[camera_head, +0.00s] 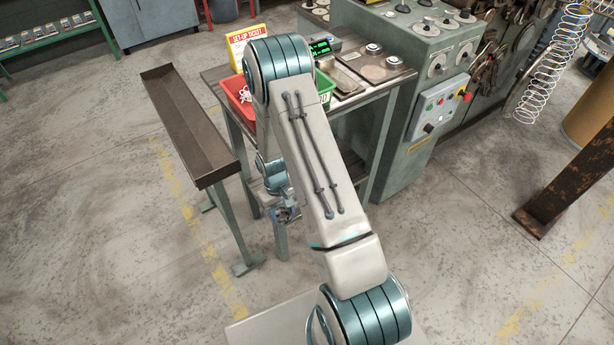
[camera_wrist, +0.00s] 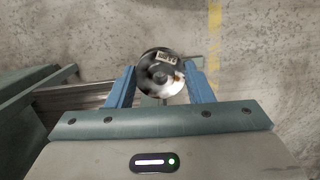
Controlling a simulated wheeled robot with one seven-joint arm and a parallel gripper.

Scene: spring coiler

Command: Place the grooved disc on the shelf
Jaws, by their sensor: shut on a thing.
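My gripper (camera_wrist: 161,88) is shut on the grooved disc (camera_wrist: 160,70), a round dark and silvery piece with a small pale label, held between the blue fingers. Its groove cannot be made out. In the head view my gripper (camera_head: 287,213) hangs low, beside the workbench's front legs and below its top; the disc is too small to make out there. A narrow brown trough-like shelf (camera_head: 190,125) on green legs stands left of the workbench. A green shelf (camera_head: 50,38) with several small items stands at the back left. I cannot tell which shelf is meant.
The workbench (camera_head: 375,85) holds a red bin (camera_head: 238,97), a green bin (camera_head: 324,88), a yellow sign (camera_head: 245,38) and a display (camera_head: 320,47). A green control machine (camera_head: 425,70) stands at its right. A rusty post (camera_head: 570,180) is further right. The front-left floor is clear.

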